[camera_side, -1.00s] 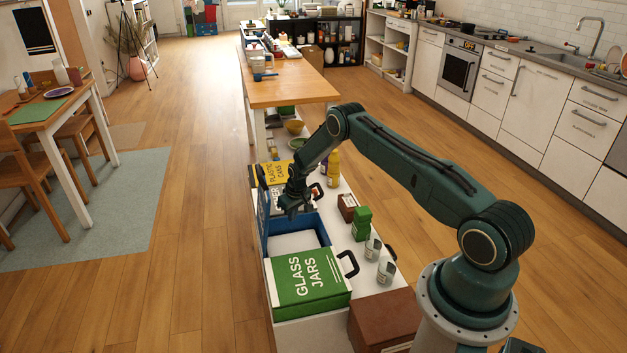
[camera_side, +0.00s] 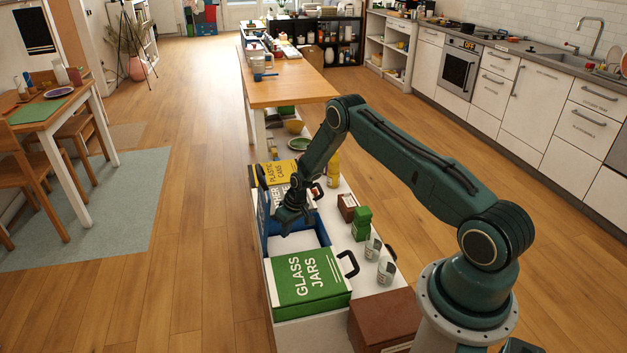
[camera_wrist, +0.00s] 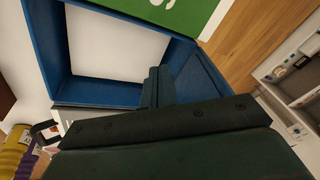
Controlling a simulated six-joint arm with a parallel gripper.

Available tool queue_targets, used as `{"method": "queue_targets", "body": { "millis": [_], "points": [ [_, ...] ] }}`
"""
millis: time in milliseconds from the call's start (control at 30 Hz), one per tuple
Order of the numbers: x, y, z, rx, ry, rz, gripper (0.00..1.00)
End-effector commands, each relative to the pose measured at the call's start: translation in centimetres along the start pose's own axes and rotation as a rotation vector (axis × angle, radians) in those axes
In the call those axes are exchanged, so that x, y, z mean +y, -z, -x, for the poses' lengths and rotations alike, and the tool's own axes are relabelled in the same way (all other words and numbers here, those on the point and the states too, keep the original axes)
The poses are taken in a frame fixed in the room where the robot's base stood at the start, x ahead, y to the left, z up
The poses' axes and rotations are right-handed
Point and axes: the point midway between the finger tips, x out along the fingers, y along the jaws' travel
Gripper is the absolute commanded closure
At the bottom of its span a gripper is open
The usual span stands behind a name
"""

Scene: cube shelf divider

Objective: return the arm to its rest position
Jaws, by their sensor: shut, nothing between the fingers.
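My gripper (camera_side: 288,222) is above the open blue bin (camera_side: 327,236) in the side view, near its far left part. In the wrist view my gripper (camera_wrist: 158,85) has its fingers together with nothing between them, in front of the blue bin (camera_wrist: 100,88). The bin's inside shows a white bottom and no object that I can see. Whether the fingertips are below the bin's rim I cannot tell.
A green-lidded glass jars box (camera_side: 306,279) stands in front of the bin.

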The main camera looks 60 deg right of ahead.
Motion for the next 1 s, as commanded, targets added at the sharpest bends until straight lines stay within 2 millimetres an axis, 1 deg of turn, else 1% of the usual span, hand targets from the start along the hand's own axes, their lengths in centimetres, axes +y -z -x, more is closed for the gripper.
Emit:
{"method": "queue_targets", "body": {
  "millis": [33, 167, 267, 300, 400, 500, 733, 1000],
  "points": [
    [-1.4, -0.8, -0.1, -0.001, 0.038, 0.008, 1.00],
    [-5.0, -2.5, 0.6, 0.005, 0.135, 0.023, 1.00],
    [-7.6, -3.2, 2.1, 0.012, 0.196, 0.034, 1.00],
    [-8.6, -3.3, 3.0, 0.015, 0.213, 0.040, 1.00],
    [-10.3, -3.2, 5.3, 0.020, 0.235, 0.054, 1.00],
    [-11.7, -2.8, 7.9, 0.024, 0.236, 0.073, 1.00],
    [-13.8, -1.7, 14.1, 0.033, 0.199, 0.119, 1.00],
    [-16.1, -1.5, 21.3, 0.046, 0.143, 0.162, 1.00]
  ]
}}
